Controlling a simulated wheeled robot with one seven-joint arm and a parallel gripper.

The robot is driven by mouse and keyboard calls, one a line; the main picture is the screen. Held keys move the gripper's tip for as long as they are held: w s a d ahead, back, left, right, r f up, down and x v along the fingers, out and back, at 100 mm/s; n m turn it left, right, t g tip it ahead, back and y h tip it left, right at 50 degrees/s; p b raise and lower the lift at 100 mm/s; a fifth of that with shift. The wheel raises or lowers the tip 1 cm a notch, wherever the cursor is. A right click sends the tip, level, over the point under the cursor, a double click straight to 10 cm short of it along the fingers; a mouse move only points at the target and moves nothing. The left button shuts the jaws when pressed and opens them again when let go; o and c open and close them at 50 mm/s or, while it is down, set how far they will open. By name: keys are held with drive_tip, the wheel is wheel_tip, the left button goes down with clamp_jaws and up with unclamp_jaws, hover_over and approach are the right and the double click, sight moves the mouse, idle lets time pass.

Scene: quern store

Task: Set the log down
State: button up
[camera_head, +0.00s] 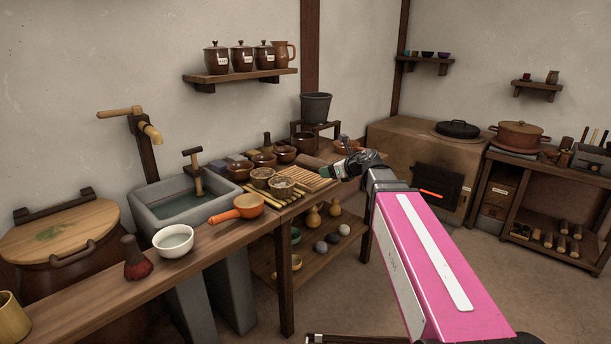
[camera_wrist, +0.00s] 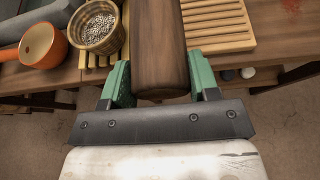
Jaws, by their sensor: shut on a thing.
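The log (camera_wrist: 158,45) is a brown, smooth, round piece of wood. In the wrist view it runs away from me between the two green fingers of my gripper (camera_wrist: 160,82), which is shut on its near end. The log lies over or on a pale slatted board (camera_wrist: 222,28); I cannot tell whether it touches the slats. In the head view my gripper (camera_head: 330,172) is at the right part of the counter, and the log (camera_head: 306,162) shows as a brown shape just left of it, above the slatted board (camera_head: 312,180). Its far end is cut off in the wrist view.
A basket of grey grains (camera_wrist: 98,27) and an orange bowl (camera_wrist: 42,46) stand left of the log. In the head view, brown bowls (camera_head: 285,155) stand behind, with a stone sink (camera_head: 187,206) to the left.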

drive_tip(key=w+a+r, duration=0.2)
drive_tip(key=a+r, duration=0.2)
drive_tip(key=a, duration=0.3)
hover_over(318, 178)
wheel_tip(318, 178, down, 7)
drive_tip(key=shift+w+r, duration=0.1)
drive_tip(key=shift+f, duration=2.05)
drive_tip(key=shift+f, duration=0.1)
drive_tip(key=o, duration=1.1)
drive_tip(key=shift+c, duration=0.2)
